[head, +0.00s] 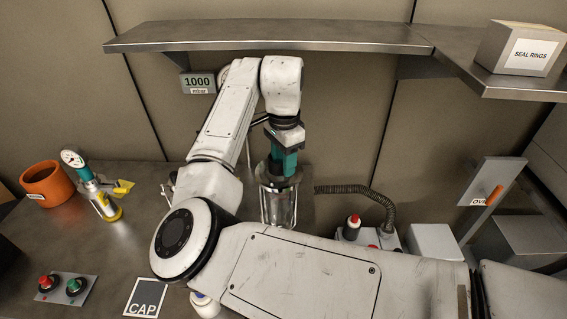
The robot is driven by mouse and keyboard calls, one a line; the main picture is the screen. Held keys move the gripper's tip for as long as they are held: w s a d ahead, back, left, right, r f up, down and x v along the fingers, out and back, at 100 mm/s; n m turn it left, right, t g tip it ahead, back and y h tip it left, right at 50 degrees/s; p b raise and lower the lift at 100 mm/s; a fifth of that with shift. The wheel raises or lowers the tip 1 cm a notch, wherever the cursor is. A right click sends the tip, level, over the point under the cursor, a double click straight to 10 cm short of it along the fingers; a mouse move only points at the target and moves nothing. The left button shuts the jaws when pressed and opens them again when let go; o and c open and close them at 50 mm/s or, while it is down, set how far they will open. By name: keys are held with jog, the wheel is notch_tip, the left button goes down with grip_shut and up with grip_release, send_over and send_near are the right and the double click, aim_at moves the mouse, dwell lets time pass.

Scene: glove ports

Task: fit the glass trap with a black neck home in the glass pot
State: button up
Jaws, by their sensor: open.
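My gripper (283,165), with teal fingers, points down in the middle of the view. It is open. Directly under it stands an upright clear glass cylinder (280,207) with a grey metal rim (278,182). The fingertips are at or just above this rim; I cannot tell whether they touch it. A dark part shows at the rim beside the fingers and could be the trap's black neck. I cannot clearly separate the glass trap from the glass pot here, nor tell how deep one sits in the other. My arm hides part of the bench around them.
An orange ring-shaped pot (47,184) and a gauge fitting with a yellow base (107,207) stand at the left. A button panel (67,288) and a CAP plate (145,298) lie in front. A corrugated hose (365,191) runs at the right. A metal shelf (270,37) hangs above.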

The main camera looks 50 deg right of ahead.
notch_tip(320, 180, up, 10)
jog(key=shift+f, duration=0.15)
dwell(0.8)
